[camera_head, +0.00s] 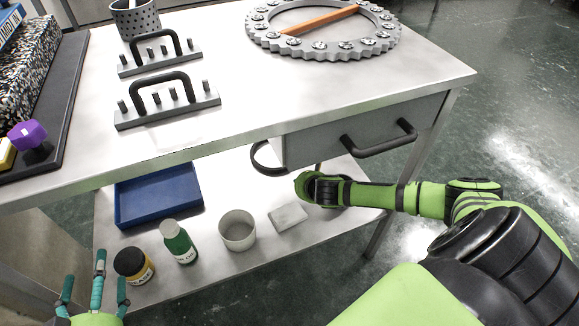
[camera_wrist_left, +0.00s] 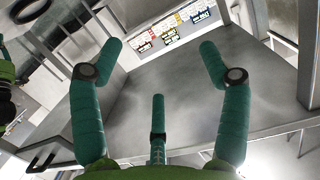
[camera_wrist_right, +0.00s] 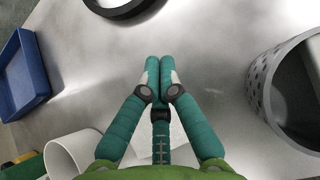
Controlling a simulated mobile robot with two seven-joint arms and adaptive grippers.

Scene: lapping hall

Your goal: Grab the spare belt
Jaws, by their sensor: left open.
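The spare belt is probably the black ring (camera_head: 268,158) on the lower shelf, partly hidden behind the drawer box in the head view. In the right wrist view a black ring (camera_wrist_right: 125,6) lies at the top edge, cut off by the frame. My right gripper (camera_wrist_right: 158,66) has its fingers together with nothing between them, short of the ring and apart from it. In the head view my right arm reaches in below the drawer; its fingertips are hidden. My left gripper (camera_head: 95,275) is open and empty at the lower left, its fingers apart in the left wrist view (camera_wrist_left: 158,60).
The lower shelf holds a blue tray (camera_head: 119,199), a dark yellow-labelled jar (camera_head: 133,265), a green bottle (camera_head: 178,242), a pale cup (camera_head: 238,232) and a white block (camera_head: 288,216). A perforated basket (camera_wrist_right: 262,85) stands right of my right fingers. The drawer (camera_head: 370,125) overhangs the shelf.

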